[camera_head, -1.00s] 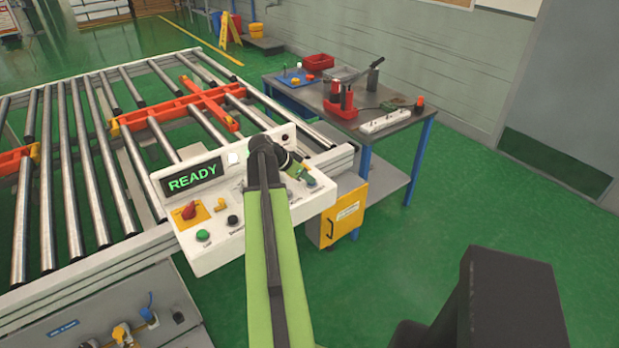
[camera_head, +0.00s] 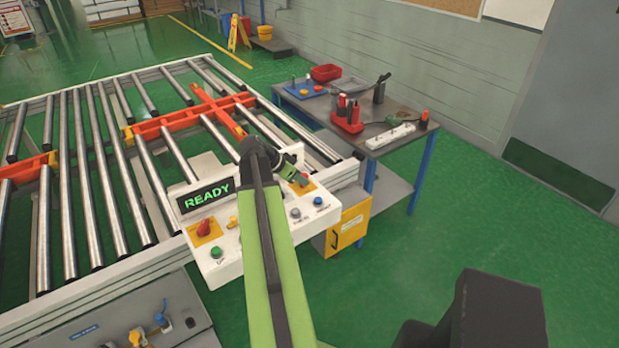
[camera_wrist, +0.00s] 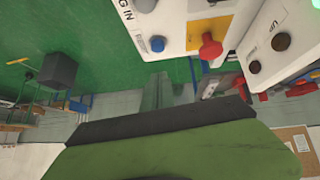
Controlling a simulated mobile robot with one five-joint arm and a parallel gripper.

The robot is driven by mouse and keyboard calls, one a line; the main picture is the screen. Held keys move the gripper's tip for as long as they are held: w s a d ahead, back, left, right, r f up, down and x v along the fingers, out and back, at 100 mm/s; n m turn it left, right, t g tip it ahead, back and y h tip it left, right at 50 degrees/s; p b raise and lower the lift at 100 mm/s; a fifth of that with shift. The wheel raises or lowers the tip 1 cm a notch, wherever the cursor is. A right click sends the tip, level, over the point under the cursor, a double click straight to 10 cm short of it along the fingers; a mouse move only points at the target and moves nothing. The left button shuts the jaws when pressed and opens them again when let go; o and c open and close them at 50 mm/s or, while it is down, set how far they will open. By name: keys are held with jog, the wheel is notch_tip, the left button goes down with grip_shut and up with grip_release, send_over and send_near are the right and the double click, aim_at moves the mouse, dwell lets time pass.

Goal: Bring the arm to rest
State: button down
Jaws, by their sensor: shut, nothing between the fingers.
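My arm is light green with a black stripe and reaches up from the bottom of the head view to a black wrist joint. My gripper (camera_head: 296,177) is small there, shut and empty. It appears in front of or above the right part of the white control panel (camera_head: 262,238), beside a red knob on a yellow plate. I cannot tell whether it touches the panel. The panel's display (camera_head: 207,196) reads READY. In the wrist view, a red knob (camera_wrist: 210,47) and a blue button (camera_wrist: 157,43) on the panel are close to the gripper.
A roller conveyor (camera_head: 70,215) with orange crossbars fills the left. A workbench (camera_head: 400,140) with red bins and tools stands behind the panel at right. A yellow box (camera_head: 349,226) is below the panel. Green floor (camera_head: 400,260) is clear at right.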

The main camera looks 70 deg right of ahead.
jog(key=shift+v, duration=0.85)
jog(key=shift+w, duration=0.1)
